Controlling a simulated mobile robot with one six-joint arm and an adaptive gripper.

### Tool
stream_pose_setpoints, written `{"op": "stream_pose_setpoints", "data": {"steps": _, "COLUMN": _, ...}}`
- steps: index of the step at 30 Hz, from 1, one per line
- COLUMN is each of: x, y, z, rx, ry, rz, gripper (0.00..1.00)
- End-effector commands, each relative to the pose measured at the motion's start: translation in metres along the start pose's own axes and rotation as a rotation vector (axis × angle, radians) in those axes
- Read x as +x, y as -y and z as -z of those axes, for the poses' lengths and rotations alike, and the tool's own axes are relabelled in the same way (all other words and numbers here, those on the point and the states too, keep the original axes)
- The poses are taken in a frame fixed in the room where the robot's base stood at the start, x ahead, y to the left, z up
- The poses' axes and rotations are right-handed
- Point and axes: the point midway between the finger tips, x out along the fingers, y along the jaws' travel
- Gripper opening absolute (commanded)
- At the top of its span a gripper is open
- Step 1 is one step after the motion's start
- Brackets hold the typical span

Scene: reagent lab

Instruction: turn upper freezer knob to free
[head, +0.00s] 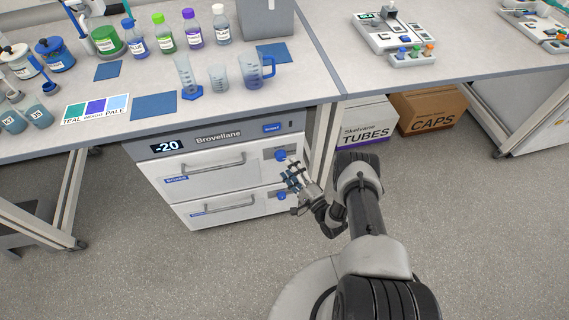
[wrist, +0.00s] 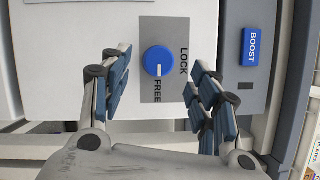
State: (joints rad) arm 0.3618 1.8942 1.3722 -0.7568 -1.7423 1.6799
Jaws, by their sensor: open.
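The freezer (head: 165,151) stands under the bench with two white drawers. Its upper knob (head: 281,155) is round and blue, at the right end of the upper drawer. In the wrist view the knob (wrist: 158,58) sits on a grey plate marked LOCK (wrist: 184,61) to its right and FREE (wrist: 158,91) below it. The white mark on the knob lies in its lower half, toward FREE. My gripper (head: 291,178) is open in front of the freezer. In the wrist view its blue-padded fingers stand left and right of the knob, with gaps showing on both sides.
A lower blue knob (head: 281,195) is below my gripper on the lower drawer. A blue BOOST button (wrist: 249,46) is right of the knob in the wrist view. A bench leg (head: 321,150) stands close right of the freezer. Boxes (head: 430,108) are farther right. Open floor lies in front.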

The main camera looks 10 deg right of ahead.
Motion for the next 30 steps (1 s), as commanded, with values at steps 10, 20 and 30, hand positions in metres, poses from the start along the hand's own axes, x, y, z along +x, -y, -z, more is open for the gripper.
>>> {"op": "stream_pose_setpoints", "data": {"steps": 10, "x": -0.064, "y": 0.000, "z": 0.001, "rx": 0.003, "ry": -0.004, "rz": -0.001, "gripper": 0.56}}
{"op": "stream_pose_setpoints", "data": {"steps": 20, "x": -0.074, "y": 0.000, "z": -0.001, "rx": 0.001, "ry": 0.002, "rz": 0.000, "gripper": 0.56}}
{"op": "stream_pose_setpoints", "data": {"steps": 30, "x": -0.074, "y": 0.000, "z": -0.001, "rx": 0.001, "ry": 0.001, "rz": 0.000, "gripper": 0.56}}
